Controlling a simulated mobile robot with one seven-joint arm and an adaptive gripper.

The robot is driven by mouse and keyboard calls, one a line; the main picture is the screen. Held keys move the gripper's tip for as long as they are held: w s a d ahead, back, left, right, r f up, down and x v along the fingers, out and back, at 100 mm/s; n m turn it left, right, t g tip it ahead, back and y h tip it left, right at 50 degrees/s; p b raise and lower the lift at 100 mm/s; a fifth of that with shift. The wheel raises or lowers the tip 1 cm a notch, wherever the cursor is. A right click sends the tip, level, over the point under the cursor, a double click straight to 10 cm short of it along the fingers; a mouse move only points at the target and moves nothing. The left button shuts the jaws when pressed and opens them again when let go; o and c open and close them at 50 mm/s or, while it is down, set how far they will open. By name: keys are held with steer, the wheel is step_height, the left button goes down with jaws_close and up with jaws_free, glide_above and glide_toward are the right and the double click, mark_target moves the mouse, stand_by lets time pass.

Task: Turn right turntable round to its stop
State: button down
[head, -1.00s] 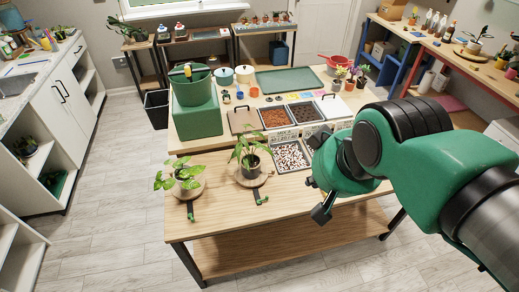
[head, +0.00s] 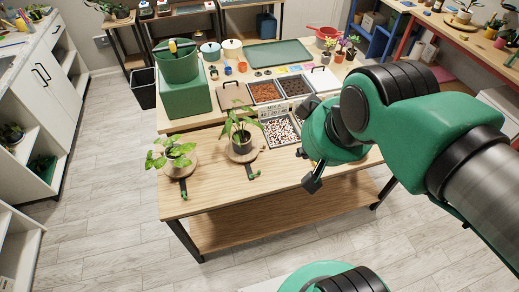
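The right turntable (head: 240,156) is a round wooden disc near the front of the wooden table, with a potted plant (head: 240,132) upright on it. A dark strip with a green tip, its stop arm (head: 253,173), reaches toward the front right of it. The left turntable (head: 188,166) carries another leafy potted plant (head: 171,152), with a similar dark arm in front. My gripper (head: 308,170) is right of the right turntable, apart from it, over the table's right front. Its dark fingers look spread apart, with nothing seen between them.
A tray of pebbles (head: 282,130) lies behind and right of the right turntable. A green box (head: 184,103) with a green bucket (head: 176,62) stands at the back left. The front strip of the wooden table (head: 225,196) is clear.

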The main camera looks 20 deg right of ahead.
steer(key=c, duration=1.8)
jaws_free()
steer(key=shift+w, duration=0.1)
steer(key=shift+o, duration=0.2)
steer(key=w+d+f+m+g+y+p, duration=0.1)
steer(key=w+f+m, duration=0.2)
steer(key=w, duration=0.6)
steer(key=w+d+f+m+g, duration=0.1)
steer(key=w+f+m, duration=0.15)
steer(key=w, duration=0.55)
steer(key=w+d+f+m+g+y+p, duration=0.15)
steer(key=w+m, duration=0.25)
steer(key=w, duration=0.5)
steer(key=w+d+f+m, duration=0.2)
steer(key=w+f, duration=0.3)
steer(key=f, duration=0.4)
steer(key=w+d+f+m+g+y, duration=0.1)
steer(key=w+f+m, duration=0.3)
steer(key=f, duration=0.5)
steer(key=w+d+f+m+y, duration=0.1)
steer(key=w+d+f+m, duration=0.2)
steer(key=w+f, duration=0.3)
step_height(320, 180, down, 3)
steer(key=shift+w+d+f+g, duration=0.1)
steer(key=shift+w+d+g, duration=0.1)
steer(key=shift+d+g, duration=0.25)
steer(key=shift+f+m, duration=0.15)
steer(key=shift+m, duration=0.1)
